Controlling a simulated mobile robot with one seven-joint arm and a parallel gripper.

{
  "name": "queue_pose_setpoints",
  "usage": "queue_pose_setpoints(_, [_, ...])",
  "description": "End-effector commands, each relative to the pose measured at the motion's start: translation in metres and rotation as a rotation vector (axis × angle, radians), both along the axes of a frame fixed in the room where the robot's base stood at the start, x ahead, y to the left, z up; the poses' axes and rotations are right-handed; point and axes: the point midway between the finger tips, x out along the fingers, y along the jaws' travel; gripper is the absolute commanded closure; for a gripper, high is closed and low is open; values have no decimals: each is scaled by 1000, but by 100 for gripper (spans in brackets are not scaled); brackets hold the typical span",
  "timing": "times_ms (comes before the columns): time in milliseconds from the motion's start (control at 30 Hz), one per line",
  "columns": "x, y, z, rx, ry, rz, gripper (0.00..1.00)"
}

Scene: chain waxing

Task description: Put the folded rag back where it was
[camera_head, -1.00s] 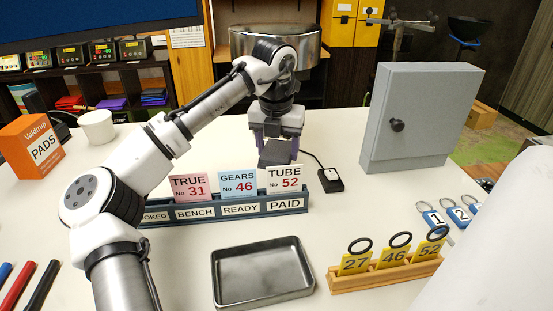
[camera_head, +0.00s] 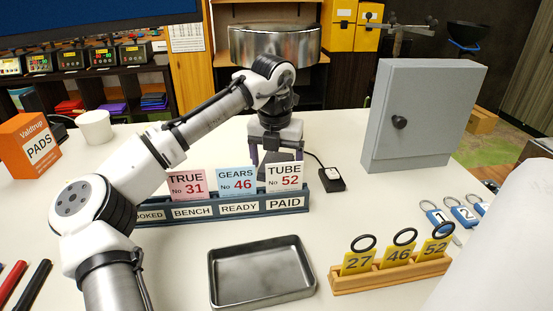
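A dark grey block-shaped thing, which looks like the folded rag (camera_head: 275,158), shows between the fingers of my gripper (camera_head: 277,155), low over the table behind the card rack. The rack's cards hide its lower part, so I cannot tell whether it touches the table. The two fingers stand on its left and right sides. Whether they press on it or stand a little apart is too small to tell.
The card rack (camera_head: 236,210) with three cards stands in front of my gripper. A small black device (camera_head: 331,180) with a cable lies to its right. A grey cabinet (camera_head: 425,115), an empty metal tray (camera_head: 262,275) and a wooden tag holder (camera_head: 390,274) stand around.

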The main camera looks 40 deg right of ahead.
Motion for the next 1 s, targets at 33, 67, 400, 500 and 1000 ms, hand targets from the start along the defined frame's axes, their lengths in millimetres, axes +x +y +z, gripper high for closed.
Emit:
queue_pose_setpoints(33, [0, 0, 0, 0, 0, 0, 17])
queue_pose_setpoints(67, [0, 0, 0, 0, 0, 0, 17])
queue_pose_setpoints(400, [-2, 2, 33, -4, -2, -1, 17])
queue_pose_setpoints(500, [-4, 4, 56, -4, -2, -1, 17])
queue_pose_setpoints(1000, [-8, 12, 122, 1, 0, -1, 17])
